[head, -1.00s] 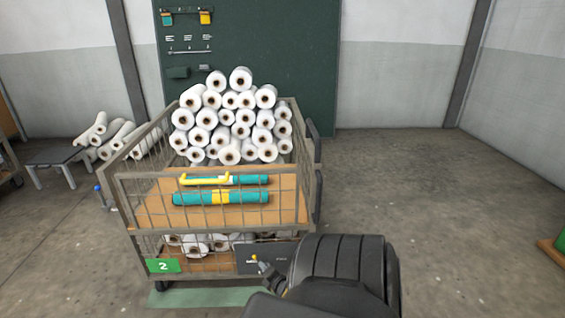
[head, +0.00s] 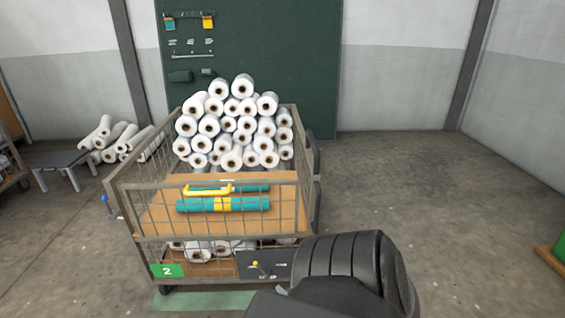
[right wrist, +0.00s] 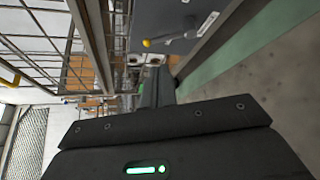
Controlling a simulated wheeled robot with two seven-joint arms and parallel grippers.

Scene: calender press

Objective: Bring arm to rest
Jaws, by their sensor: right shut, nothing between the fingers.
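My right arm reaches in from the lower right of the head view, its dark forearm in front of the cart's right corner. Most of my right gripper is hidden behind that arm; a small dark part shows beside it. In the right wrist view my right gripper (right wrist: 158,86) has its dark fingers together, with nothing seen between them. It is beside the cart's lower front, near a grey panel with a yellow-knobbed lever (head: 255,264), which also shows in the right wrist view (right wrist: 147,43). My left gripper is not in view.
A wire cart (head: 121,206), labelled 2, holds stacked white rolls (head: 231,122). A low grey bench (head: 62,158) stands left.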

